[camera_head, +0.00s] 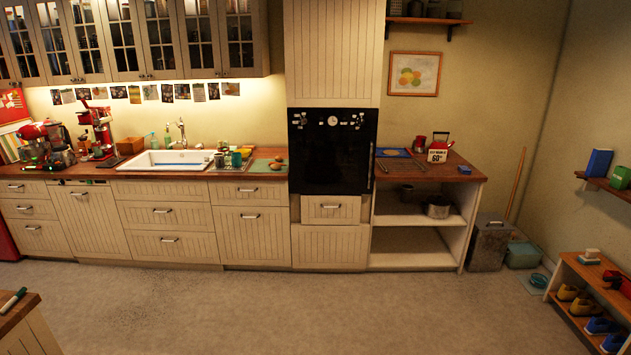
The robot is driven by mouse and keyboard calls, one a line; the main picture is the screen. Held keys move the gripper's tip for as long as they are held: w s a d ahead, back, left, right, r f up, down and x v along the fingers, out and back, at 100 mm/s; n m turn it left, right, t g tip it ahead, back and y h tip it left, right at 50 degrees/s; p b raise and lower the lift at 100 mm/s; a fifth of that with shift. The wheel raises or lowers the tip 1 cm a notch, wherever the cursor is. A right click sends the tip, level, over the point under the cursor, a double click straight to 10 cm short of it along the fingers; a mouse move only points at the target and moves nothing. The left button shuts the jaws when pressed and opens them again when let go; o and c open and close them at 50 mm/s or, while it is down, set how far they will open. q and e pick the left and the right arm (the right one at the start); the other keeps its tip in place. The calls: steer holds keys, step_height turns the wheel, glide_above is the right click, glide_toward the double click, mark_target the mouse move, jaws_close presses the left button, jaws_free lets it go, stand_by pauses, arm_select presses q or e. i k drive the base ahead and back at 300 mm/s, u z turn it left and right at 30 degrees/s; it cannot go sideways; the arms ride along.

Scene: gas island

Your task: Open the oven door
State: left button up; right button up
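A black appliance front (332,155) is set in the tall cream cabinet in the middle of the camera_head view. It is the only oven-like thing in view, but I cannot tell for sure that it is the oven. Its door looks shut. A round white dial or clock and several small light items show on its upper part. A thin vertical bar (371,168), which looks like a handle, runs down its right edge. Neither of my grippers is in view.
Open grey floor (270,305) lies before the cabinets. A wooden-topped counter corner (18,312) is at the lower left. A shoe rack (575,270) and a grey bin (489,243) stand on the right. A sink counter (160,173) runs left of the black front.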

mark_target(368, 139)
steer(key=u, duration=0.05)
steer(key=i, duration=3.9)
steer(key=z, duration=0.15)
